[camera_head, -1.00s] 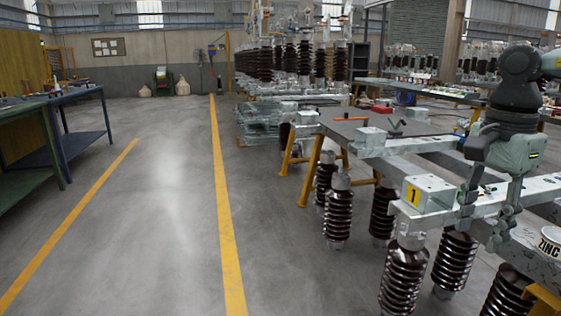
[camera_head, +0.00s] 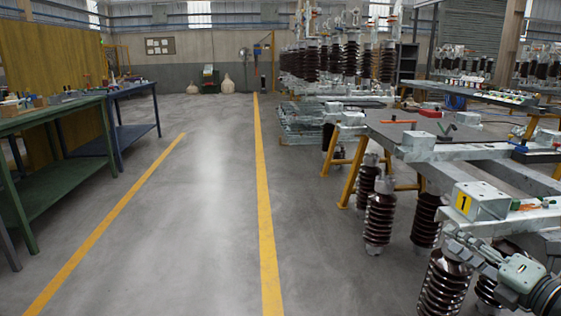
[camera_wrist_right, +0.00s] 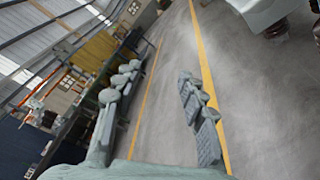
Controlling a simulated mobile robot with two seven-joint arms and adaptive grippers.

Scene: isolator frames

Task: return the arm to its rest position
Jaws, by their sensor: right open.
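My right gripper (camera_head: 462,243) is at the lower right of the head view, pale green-grey, with its fingers pointing left. It is in front of the nearest steel isolator frame (camera_head: 519,219), and its arm comes in from the bottom right corner. In the right wrist view the two fingers of the right gripper (camera_wrist_right: 157,78) stand wide apart with nothing between them, and bare floor shows beyond. My left gripper is in neither view.
Brown ribbed insulators (camera_head: 379,218) hang below the frame, close to my right gripper. A grey-topped table (camera_head: 405,131) with yellow legs stands behind. A green workbench (camera_head: 60,111) is at the left. The floor (camera_head: 205,220) between is clear, with yellow lines.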

